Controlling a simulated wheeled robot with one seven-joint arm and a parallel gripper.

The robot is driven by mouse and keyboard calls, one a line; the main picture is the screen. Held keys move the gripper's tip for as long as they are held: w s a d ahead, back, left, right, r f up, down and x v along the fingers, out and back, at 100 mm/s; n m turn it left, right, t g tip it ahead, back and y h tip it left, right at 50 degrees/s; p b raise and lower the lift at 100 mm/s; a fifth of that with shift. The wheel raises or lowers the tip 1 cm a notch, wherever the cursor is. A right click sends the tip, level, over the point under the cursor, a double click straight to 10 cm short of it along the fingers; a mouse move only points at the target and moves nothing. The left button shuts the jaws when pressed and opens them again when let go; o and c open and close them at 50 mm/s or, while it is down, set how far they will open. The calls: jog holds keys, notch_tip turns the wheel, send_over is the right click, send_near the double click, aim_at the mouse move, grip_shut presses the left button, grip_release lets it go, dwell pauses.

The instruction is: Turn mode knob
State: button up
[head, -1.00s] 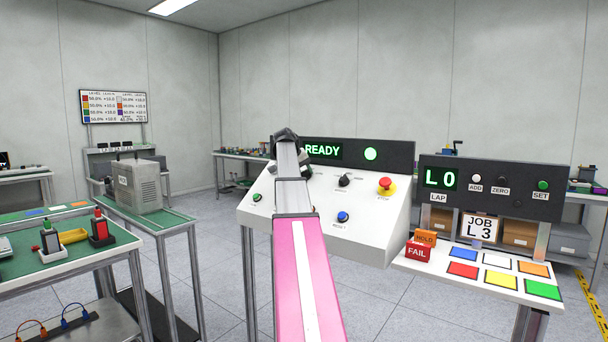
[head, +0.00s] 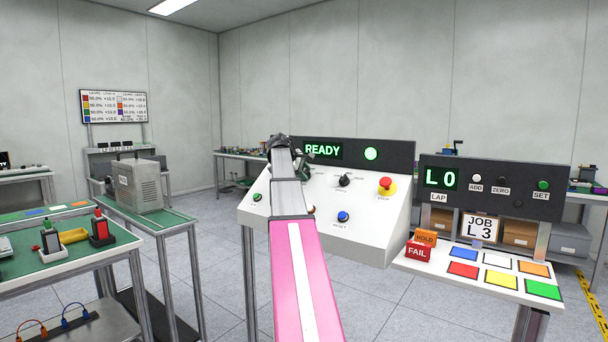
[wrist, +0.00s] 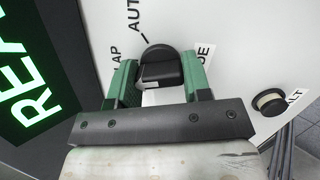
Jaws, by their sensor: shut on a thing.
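The black mode knob (wrist: 157,52) shows in the wrist view, on the white sloped panel face. Lettering reading LAP and AUTO stands beyond it, and part of a word ending in DE is at its right. My gripper (wrist: 160,78) is shut on the knob, with one green finger at each side. In the head view my arm covers the gripped knob, and the fingers cannot be made out clearly. The control panel (head: 375,222) stands under a lit READY display (head: 323,151).
In the wrist view a cream round part (wrist: 270,101) is near the gripper. Benches stand left and right.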

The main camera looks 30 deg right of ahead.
jog(key=n, duration=0.4)
jog(key=shift+n+t+h, duration=0.3)
jog(key=shift+n, duration=0.1)
jog(key=shift+n+t, duration=0.3)
jog(key=shift+n, duration=1.4)
jog(key=o, duration=0.9)
jog(key=shift+a, duration=0.1)
jog(key=v, duration=1)
jog(key=shift+s+a, duration=0.15)
jog(key=shift+a, duration=0.2)
